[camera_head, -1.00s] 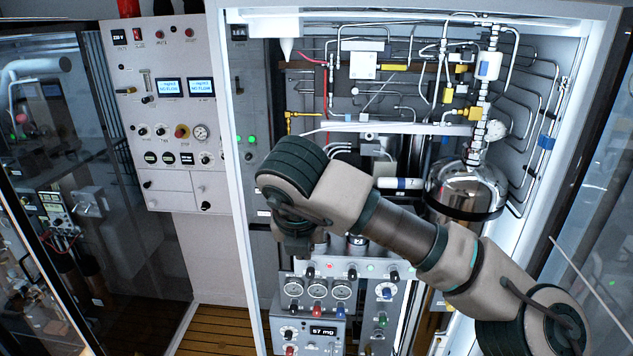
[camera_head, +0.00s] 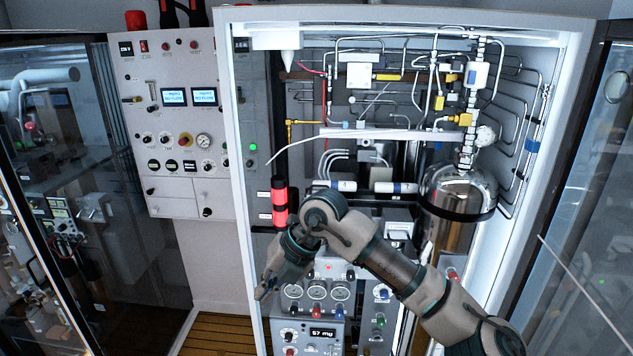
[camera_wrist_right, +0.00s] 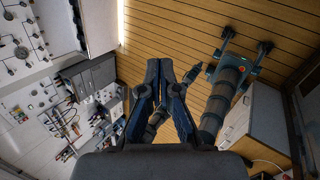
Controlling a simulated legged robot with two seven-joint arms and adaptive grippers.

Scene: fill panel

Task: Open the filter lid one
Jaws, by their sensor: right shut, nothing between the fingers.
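My right gripper (camera_head: 264,290) is at the front left of the open cabinet, pointing down and left, in front of the lower instrument panel. In the right wrist view its two dark fingers (camera_wrist_right: 161,66) are closed together with nothing between them. No part in view is clearly marked as filter lid one, and I cannot tell which part it is. Two white cylinders with blue bands, the left one (camera_head: 342,186) and the right one (camera_head: 396,187), lie across the cabinet's middle, above my right arm. A red and black upright cylinder (camera_head: 279,203) stands at the cabinet's left side. My left gripper is not in view.
A shiny metal tank (camera_head: 456,205) and thin tubing fill the right of the cabinet. The lower instrument panel (camera_head: 322,331) has gauges and knobs. Glass doors stand open on the left (camera_head: 110,230) and right (camera_head: 580,240). The wooden floor (camera_head: 220,333) shows at lower left.

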